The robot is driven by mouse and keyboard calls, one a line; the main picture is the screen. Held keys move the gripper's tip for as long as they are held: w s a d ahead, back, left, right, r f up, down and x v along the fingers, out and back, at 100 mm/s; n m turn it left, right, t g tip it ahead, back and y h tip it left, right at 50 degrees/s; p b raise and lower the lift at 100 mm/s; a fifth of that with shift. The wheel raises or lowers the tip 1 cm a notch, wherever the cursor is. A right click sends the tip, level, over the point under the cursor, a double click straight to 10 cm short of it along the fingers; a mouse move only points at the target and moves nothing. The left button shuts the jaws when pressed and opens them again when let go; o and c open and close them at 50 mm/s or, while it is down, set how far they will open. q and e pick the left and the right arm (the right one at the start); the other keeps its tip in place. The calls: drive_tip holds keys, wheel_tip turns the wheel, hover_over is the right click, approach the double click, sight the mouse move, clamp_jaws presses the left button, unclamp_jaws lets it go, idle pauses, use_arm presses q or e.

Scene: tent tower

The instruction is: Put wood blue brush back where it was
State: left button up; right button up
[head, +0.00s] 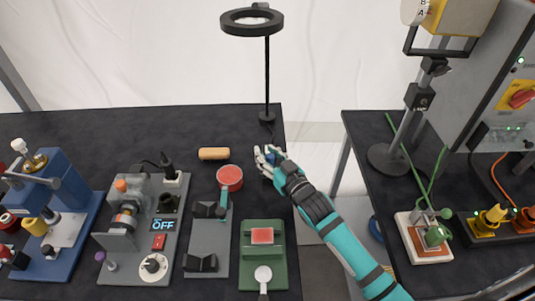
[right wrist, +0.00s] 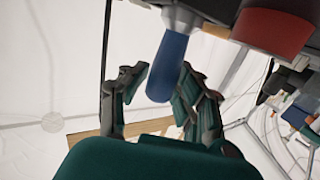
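My right gripper (head: 266,157) is over the back right edge of the dark table in the head view, with a small blue part (head: 271,156) between its pale fingers. In the right wrist view, a rounded blue handle (right wrist: 167,68), seemingly the brush's, runs between the fingertips (right wrist: 160,80) of my right gripper. The fingers lie on both sides of it, and whether they press on it is unclear. The handle's far end joins a grey part at the top of that view. The brush head is not clearly visible. My left gripper is not in view.
A wooden cylinder (head: 214,154) and a red round pad (head: 230,178) lie left of my right gripper. A black lamp stand (head: 267,85) rises behind it. A green fixture (head: 263,238) stands in front. A gap separates this table from the right-hand table (head: 365,128).

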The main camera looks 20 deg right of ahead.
drive_tip(key=shift+r, duration=0.15)
drive_tip(key=b+v, duration=0.1)
drive_tip(key=v, duration=0.9)
drive_tip(key=shift+s+d+b, duration=0.1)
drive_tip(key=shift+s+b, duration=0.2)
drive_tip(key=shift+s, duration=0.05)
drive_tip(key=shift+s+d, duration=0.15)
drive_tip(key=shift+s, duration=0.5)
